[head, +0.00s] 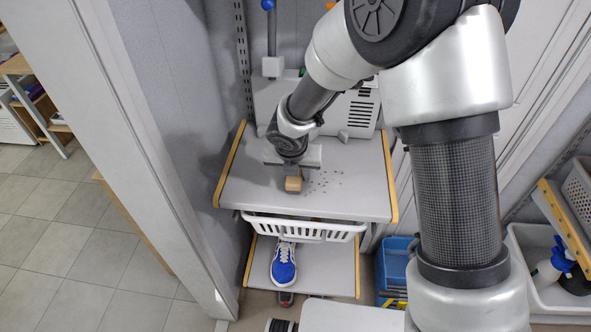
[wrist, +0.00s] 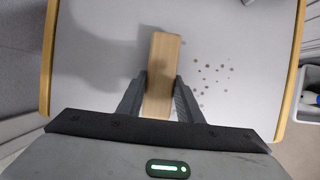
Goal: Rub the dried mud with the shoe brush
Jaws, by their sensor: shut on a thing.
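The shoe brush shows as a light wooden block (wrist: 163,65) in the wrist view and as a small tan block (head: 293,184) in the head view. My gripper (wrist: 161,88) is shut on it, with one dark finger on each side. My gripper (head: 292,168) is low over the grey shelf top. The dried mud (head: 325,181) is a scatter of small dark specks just right of the brush. It also shows as brown specks (wrist: 208,74) in the wrist view, apart from the brush. The brush's underside is hidden, so I cannot tell whether it touches the shelf.
The grey shelf (head: 350,200) has yellow side edges, with a white appliance (head: 355,112) at its back. A white basket (head: 300,229) hangs below its front. A blue shoe (head: 284,265) stands on the lower shelf. A blue crate (head: 393,268) is at lower right.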

